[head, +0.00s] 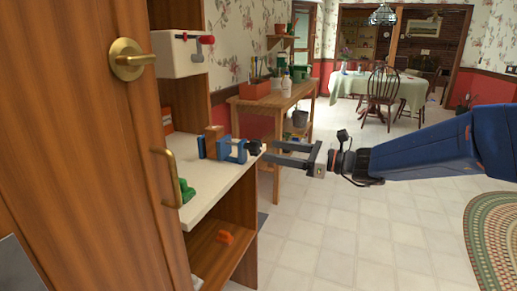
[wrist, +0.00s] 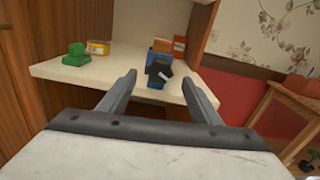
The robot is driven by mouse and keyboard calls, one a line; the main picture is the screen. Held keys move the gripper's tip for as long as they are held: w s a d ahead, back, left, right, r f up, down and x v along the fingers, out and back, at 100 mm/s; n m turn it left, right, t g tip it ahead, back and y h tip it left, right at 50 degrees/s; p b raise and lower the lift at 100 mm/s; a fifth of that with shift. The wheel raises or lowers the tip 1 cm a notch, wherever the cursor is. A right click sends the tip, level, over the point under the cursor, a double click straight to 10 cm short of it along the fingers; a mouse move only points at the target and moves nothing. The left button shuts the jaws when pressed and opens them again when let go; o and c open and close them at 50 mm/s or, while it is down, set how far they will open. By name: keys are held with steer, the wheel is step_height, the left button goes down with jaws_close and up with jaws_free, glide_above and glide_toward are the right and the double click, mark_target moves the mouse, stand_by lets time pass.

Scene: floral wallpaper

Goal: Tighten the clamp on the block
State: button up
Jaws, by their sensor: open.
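The blue clamp (head: 236,150) stands on the white shelf top near its right edge, with its dark knob (head: 254,147) facing my gripper. The wooden block (head: 213,138) sits within the clamp's frame; I cannot tell if the clamp touches it firmly. In the wrist view the clamp (wrist: 158,82) is upright beyond my fingers, its dark knob (wrist: 158,68) in front, hiding most of the block. My gripper (head: 268,152) is open, its fingers level and pointing at the knob. In the wrist view the knob appears between the open fingertips (wrist: 160,82), a little beyond them.
A green object (wrist: 77,55) and a yellow tin (wrist: 98,48) stand on the shelf top (wrist: 115,72) left of the clamp. An orange box (wrist: 179,47) stands behind it. A wooden cabinet door (head: 95,180) fills the left.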

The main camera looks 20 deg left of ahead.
mark_target(260, 148)
steer(key=shift+w+a, duration=0.15)
steer(key=shift+a, duration=1.45)
steer(key=shift+w+a, duration=0.1)
steer(key=shift+a, duration=1.45)
steer(key=shift+c, duration=0.2)
steer(key=c, duration=1)
